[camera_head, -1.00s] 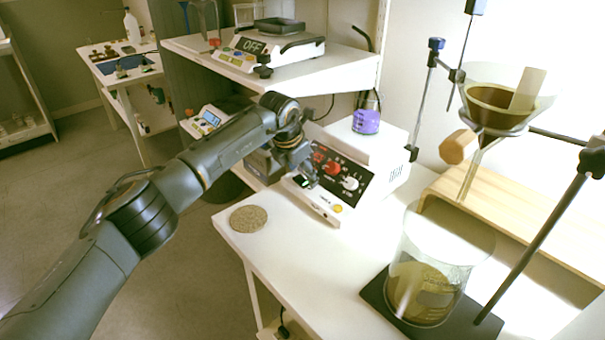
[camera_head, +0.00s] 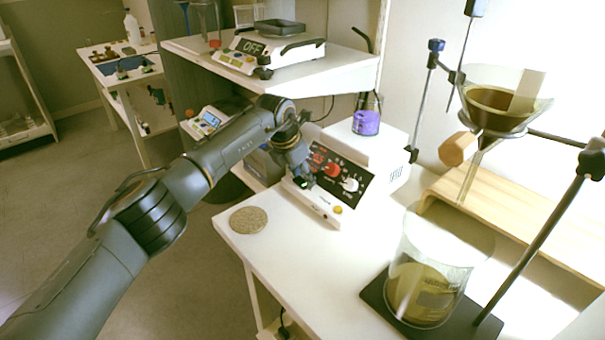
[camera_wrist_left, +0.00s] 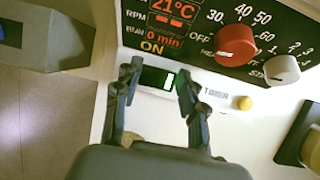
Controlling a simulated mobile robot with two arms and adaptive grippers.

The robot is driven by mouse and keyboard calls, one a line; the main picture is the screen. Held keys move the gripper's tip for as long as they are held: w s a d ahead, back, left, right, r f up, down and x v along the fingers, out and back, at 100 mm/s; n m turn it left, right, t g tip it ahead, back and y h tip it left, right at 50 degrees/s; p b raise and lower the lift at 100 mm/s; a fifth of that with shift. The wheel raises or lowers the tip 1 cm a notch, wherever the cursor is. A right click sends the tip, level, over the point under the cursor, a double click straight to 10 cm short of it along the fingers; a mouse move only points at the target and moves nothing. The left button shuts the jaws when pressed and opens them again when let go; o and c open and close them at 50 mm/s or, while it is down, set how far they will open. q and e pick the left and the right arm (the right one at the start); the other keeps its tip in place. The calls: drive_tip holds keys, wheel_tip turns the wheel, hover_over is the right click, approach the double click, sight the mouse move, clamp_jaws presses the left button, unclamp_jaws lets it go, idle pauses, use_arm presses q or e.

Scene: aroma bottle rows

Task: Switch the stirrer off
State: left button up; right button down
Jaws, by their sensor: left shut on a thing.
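The stirrer (camera_head: 385,155) is a white box with a black front panel on the white bench. A beaker of purple liquid (camera_head: 366,122) stands on top. In the left wrist view its screen (camera_wrist_left: 168,20) reads 21°C, 0 min and ON. A red knob (camera_wrist_left: 235,45) and a pale knob (camera_wrist_left: 282,70), its label partly covered, sit to the right. My left gripper (camera_head: 302,181) is at the lower left of the panel. My right gripper is out of view.
A round cork mat (camera_head: 248,219) lies at the bench's left corner. A glass beaker (camera_head: 428,285) of yellowish liquid stands on a dark stand base, below a funnel (camera_head: 495,105). A shelf above holds a device reading OFF (camera_head: 262,48).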

use_arm(q)
drive_tip(key=o, duration=1.1)
drive_tip(key=shift+a, duration=0.1)
drive_tip(key=shift+o, duration=0.2)
drive_tip(key=v, duration=1.2)
drive_tip(key=shift+w, duration=0.3)
drive_tip(key=shift+a, duration=0.15)
